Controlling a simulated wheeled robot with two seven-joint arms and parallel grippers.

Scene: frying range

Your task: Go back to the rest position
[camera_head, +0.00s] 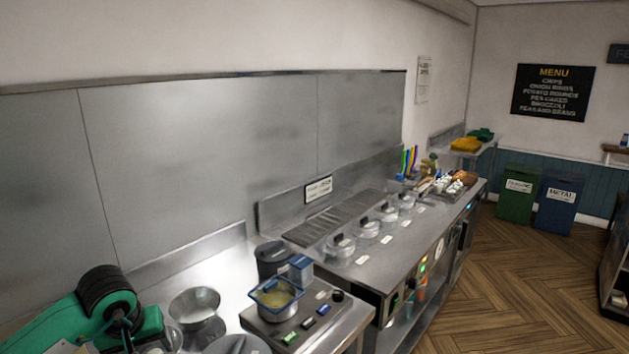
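Nearer, a small fryer unit (309,316) stands on the steel counter. A blue-rimmed basket (276,292) with yellowish contents sits in it.
A steel bowl (195,306) and a dark canister (273,259) stand on the counter. Green (517,200) and blue (557,204) bins stand at the far wall. The wooden floor (520,285) at right is largely clear.

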